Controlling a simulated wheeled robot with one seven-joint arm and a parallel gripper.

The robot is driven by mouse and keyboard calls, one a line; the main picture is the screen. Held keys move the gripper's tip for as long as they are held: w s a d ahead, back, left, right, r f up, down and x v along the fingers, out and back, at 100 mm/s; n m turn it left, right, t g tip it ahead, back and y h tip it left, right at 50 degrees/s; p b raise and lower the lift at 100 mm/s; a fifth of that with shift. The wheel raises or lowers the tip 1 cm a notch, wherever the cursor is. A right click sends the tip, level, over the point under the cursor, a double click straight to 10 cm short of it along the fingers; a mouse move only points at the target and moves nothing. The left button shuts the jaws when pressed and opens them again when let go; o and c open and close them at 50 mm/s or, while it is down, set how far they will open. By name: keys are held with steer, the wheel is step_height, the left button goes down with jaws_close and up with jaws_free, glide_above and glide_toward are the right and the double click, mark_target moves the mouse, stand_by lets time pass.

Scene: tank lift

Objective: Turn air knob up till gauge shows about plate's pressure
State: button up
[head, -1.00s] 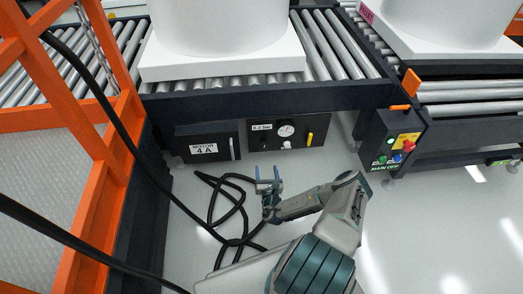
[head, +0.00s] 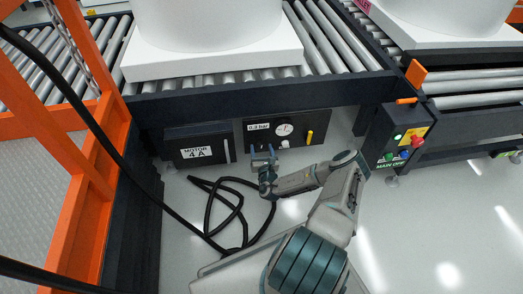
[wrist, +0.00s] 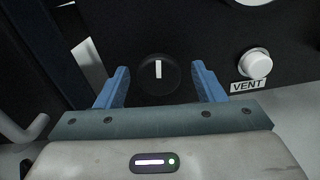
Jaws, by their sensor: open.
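The black air knob (wrist: 158,74) with a white pointer line shows in the wrist view, its line pointing nearly straight up. My gripper (wrist: 160,80) is open, with one blue finger on each side of the knob in the picture and dark gaps between them and it; how far the tips are from the panel is hard to tell. In the head view my gripper (head: 264,157) is at the lower left of the black panel and hides part of the knob area. The round white gauge (head: 284,129) is too small to read. The pressure plate (head: 258,127) seems to read 0.3 bar.
A white VENT button (wrist: 258,63) is right of the knob. A yellow lever (head: 310,137) sits at the panel's right. A MOTOR 4A box (head: 197,151) is on the left. The roller conveyor's dark beam (head: 230,98) runs above. A black hose (head: 209,210) lies on the floor.

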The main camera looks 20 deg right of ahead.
steer(key=shift+a, duration=0.15)
steer(key=c, duration=1)
steer(key=shift+r+m+p, duration=0.15)
steer(key=shift+m+p, duration=0.25)
steer(key=shift+p, duration=0.35)
steer(key=shift+m+p, duration=0.35)
steer(key=shift+m, duration=0.15)
steer(key=shift+f, duration=0.2)
steer(key=o, duration=1)
steer(key=shift+s, duration=0.1)
